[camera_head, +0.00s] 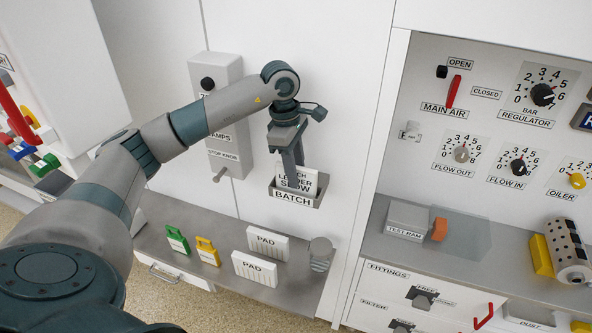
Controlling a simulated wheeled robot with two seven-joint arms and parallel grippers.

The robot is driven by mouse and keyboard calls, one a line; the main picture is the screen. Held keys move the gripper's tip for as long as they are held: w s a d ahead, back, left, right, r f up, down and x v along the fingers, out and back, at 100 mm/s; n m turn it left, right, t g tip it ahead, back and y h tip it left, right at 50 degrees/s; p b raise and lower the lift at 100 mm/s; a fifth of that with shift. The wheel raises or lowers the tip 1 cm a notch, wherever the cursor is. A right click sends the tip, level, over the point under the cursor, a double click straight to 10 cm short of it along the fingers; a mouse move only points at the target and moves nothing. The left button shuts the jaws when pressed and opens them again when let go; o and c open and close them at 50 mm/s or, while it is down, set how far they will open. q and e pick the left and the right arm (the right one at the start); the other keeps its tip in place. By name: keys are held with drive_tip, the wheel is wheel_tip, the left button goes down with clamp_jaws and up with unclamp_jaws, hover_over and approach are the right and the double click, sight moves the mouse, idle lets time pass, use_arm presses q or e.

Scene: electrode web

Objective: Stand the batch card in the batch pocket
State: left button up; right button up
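The batch card (306,180), white with black print, stands upright with its lower part inside the grey batch pocket (316,200) on the white wall panel. The pocket's front reads BATCH. My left gripper (292,168) points down from above the pocket, with its fingers at the card's top edge. One finger covers part of the card's upper left. Whether the fingers press on the card or stand slightly apart cannot be made out. The card's lower part is hidden by the pocket's front. My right gripper is not in view.
A grey box with a stop knob (219,175) is on the wall left of the pocket. Below, a shelf holds green (178,240) and yellow (208,251) tags, two PAD blocks (268,243) and a grey cylinder (320,254). A control panel (426,52) is at right.

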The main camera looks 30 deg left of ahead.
use_arm(q)
drive_tip(key=shift+r, duration=0.2)
drive_tip(key=shift+r, duration=0.2)
drive_tip(key=r+b, duration=0.1)
drive_tip(key=r, duration=0.2)
drive_tip(key=a+r+b, duration=0.1)
drive_tip(key=r+b, duration=0.1)
drive_tip(key=r, duration=0.1)
drive_tip(key=r+b, duration=0.1)
drive_tip(key=r, duration=0.2)
drive_tip(key=shift+s+a+r+b, duration=0.1)
drive_tip(key=shift+a+r+b, duration=0.15)
drive_tip(key=shift+r+b, duration=0.1)
drive_tip(key=shift+s+a+r, duration=0.1)
drive_tip(key=shift+a+r, duration=0.05)
drive_tip(key=shift+r, duration=0.65)
